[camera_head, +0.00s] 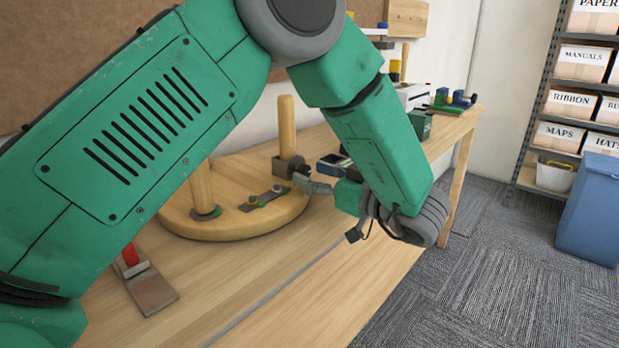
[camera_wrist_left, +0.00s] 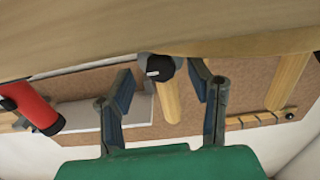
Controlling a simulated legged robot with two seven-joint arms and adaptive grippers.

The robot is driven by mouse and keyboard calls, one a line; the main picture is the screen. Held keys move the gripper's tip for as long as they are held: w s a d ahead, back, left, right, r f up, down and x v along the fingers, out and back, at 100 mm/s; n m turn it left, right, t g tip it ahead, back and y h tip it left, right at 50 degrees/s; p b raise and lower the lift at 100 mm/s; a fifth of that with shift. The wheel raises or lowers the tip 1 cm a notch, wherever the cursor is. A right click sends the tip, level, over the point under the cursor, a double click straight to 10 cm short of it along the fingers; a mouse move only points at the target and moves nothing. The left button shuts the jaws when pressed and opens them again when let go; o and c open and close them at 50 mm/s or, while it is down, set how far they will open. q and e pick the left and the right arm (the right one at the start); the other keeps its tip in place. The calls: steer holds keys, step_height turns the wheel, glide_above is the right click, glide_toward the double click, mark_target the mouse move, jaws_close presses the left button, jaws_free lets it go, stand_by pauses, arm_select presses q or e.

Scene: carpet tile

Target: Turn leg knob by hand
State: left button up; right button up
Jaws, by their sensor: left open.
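A round wooden seat (camera_head: 235,222) lies on the workbench with wooden legs standing up from it. One leg (camera_head: 287,127) rises from a dark block behind my left gripper (camera_head: 296,174); another leg (camera_head: 201,188) stands farther left. In the left wrist view, a black knob (camera_wrist_left: 157,69) with a white mark sits at the base of a leg (camera_wrist_left: 169,101). My left gripper also shows there (camera_wrist_left: 161,76), open, with its fingers on either side of the knob. I see no clear contact. My right gripper is out of view.
A red-handled scraper (camera_head: 147,287) lies at the bench's front left. A green box (camera_head: 420,124) and other tools stand on the bench's far end. A blue bin (camera_head: 590,210) and a shelf of labelled boxes (camera_head: 567,103) are at the right, beyond carpet.

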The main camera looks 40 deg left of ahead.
arm_select(q)
steer(key=shift+a+r, duration=0.1)
steer(key=shift+a, duration=0.4)
steer(key=shift+a, duration=0.15)
jaws_close()
steer(key=m+p, duration=0.3)
steer(key=p, duration=0.5)
steer(key=shift+w+r, duration=0.1)
steer(key=shift+r, duration=0.1)
steer(key=shift+f+m+p, duration=0.2)
steer(key=shift+m+p, duration=0.4)
steer(key=shift+p, duration=0.05)
jaws_free()
steer(key=shift+w+f, duration=0.1)
